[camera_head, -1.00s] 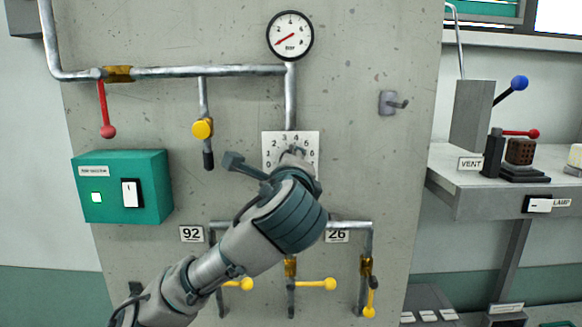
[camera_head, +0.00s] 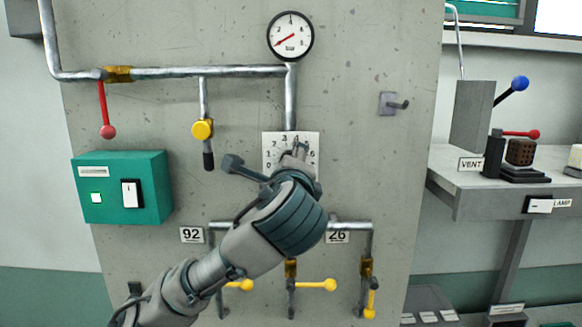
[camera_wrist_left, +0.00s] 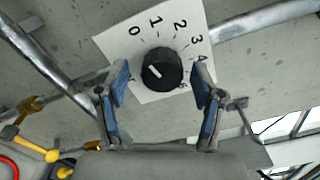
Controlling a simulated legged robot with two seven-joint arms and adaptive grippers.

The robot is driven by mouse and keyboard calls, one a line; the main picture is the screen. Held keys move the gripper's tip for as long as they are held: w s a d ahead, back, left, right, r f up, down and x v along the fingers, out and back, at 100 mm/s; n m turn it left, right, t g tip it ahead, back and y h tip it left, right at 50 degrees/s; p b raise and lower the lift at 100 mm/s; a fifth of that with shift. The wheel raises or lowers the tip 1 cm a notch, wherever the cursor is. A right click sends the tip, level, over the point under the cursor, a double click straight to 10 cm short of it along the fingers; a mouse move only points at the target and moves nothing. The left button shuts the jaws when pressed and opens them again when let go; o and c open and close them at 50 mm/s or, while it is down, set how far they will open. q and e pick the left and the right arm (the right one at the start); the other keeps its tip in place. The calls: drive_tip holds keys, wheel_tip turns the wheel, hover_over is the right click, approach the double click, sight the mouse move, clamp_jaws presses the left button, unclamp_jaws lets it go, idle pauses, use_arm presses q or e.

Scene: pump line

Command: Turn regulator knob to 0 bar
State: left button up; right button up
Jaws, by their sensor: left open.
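The regulator knob (camera_wrist_left: 162,69) is black and round, with a white mark on its left part, in the left wrist view. It sits on a white dial plate (camera_wrist_left: 124,47) numbered from 0 upward; the exact reading is unclear. In the head view the plate (camera_head: 311,139) is partly covered by my left gripper (camera_head: 298,153), which hides the knob. In the left wrist view my left gripper (camera_wrist_left: 162,90) is open, one blue-padded finger on each side of the knob, with visible gaps. The round gauge (camera_head: 290,36) above has a red needle pointing lower left.
A green switch box (camera_head: 121,187) stands lower left. Yellow valve levers (camera_head: 316,284) are below. A hook (camera_head: 393,103) and side shelf (camera_head: 490,190) are at right.

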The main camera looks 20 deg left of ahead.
use_arm(q)
drive_tip(key=v, duration=1.1)
drive_tip(key=shift+s+d, duration=0.2)
drive_tip(key=shift+s, duration=0.1)
